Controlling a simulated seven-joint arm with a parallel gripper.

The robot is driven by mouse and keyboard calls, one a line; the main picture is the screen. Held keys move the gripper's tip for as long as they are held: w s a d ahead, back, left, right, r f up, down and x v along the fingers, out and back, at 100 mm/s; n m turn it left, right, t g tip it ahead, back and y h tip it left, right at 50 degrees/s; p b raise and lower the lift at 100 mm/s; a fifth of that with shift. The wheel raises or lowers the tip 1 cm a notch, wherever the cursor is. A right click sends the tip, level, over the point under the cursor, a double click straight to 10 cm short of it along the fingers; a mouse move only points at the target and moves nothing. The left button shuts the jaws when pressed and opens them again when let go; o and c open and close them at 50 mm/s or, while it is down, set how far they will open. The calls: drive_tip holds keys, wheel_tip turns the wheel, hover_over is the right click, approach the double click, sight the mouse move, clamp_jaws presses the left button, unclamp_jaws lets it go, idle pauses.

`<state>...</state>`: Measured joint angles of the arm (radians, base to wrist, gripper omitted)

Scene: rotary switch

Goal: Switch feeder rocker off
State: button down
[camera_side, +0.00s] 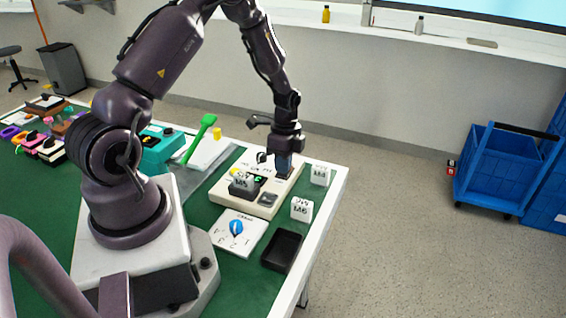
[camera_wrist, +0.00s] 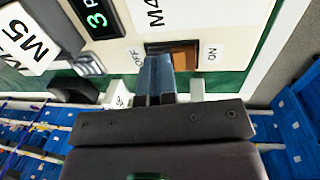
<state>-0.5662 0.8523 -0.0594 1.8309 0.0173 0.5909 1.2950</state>
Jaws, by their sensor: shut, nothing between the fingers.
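In the wrist view, an orange-brown rocker (camera_wrist: 186,55) sits in a dark frame on a cream panel (camera_wrist: 235,22). An OFF label is to its left and an ON label to its right. My gripper (camera_wrist: 160,82) has its fingers together at the OFF side, covering that part of the rocker; I cannot tell whether they touch it. In the side view, my gripper (camera_side: 284,172) points down at the right rear part of the panel (camera_side: 224,192), and the rocker is hidden behind it. No feeder label is readable.
The panel carries a green-digit display (camera_wrist: 95,18) and a dark M5 block (camera_side: 242,185). White blocks (camera_side: 302,209) and (camera_side: 320,175) stand at its right. A dial plate (camera_side: 254,228) and black tray (camera_side: 282,251) lie in front. The table edge is close on the right.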

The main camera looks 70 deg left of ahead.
drive_tip(key=shift+s+d+f, duration=0.1)
drive_tip(key=shift+s+f, duration=0.05)
drive_tip(key=shift+f, duration=0.2)
drive_tip(key=shift+w+a+r, duration=0.25)
drive_tip(key=shift+w+a, duration=0.4)
drive_tip(key=shift+a, duration=0.1)
wheel_tip(320, 180, up, 14)
drive_tip(key=w+a, duration=0.1)
drive_tip(key=shift+w+a, duration=0.15)
drive_tip(key=shift+s+d+r, duration=0.15)
drive_tip(key=shift+s+d, duration=0.3)
drive_tip(key=shift+d, duration=0.15)
